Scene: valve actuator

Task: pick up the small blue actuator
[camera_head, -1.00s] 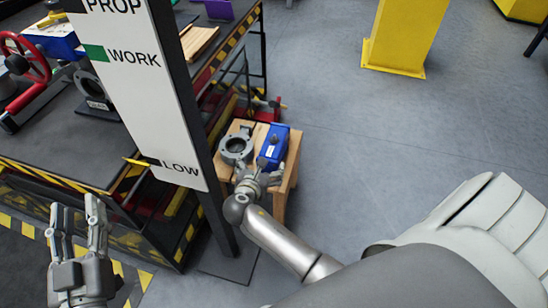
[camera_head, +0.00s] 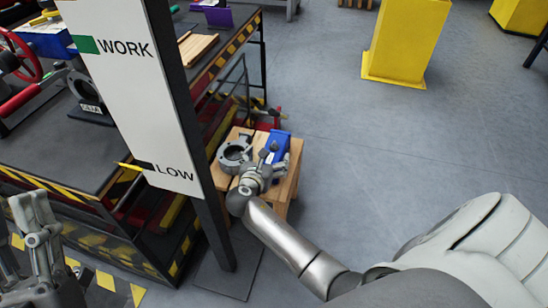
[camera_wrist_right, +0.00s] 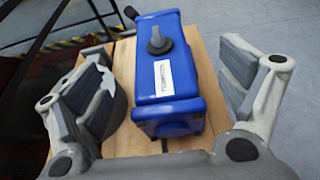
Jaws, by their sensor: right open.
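The small blue actuator (camera_head: 280,143) sits on a low wooden stand (camera_head: 292,181) beside a grey ring-shaped valve body (camera_head: 234,153). In the right wrist view the blue actuator (camera_wrist_right: 166,75) has a white label and a grey shaft stub on top. My right gripper (camera_head: 268,157) is over the stand and partly covers the actuator. In the wrist view its fingers are spread on either side of the actuator, apart from it on the right. The left finger overlaps the grey valve body in the picture. My left gripper (camera_head: 38,238) is at the lower left, away from the stand.
A sign post (camera_head: 138,90) with a white board stands just left of the stand. The dark workbench (camera_head: 60,150) with striped edges is behind it. A yellow pillar (camera_head: 405,40) stands at the back. Grey floor (camera_head: 400,140) is clear to the right.

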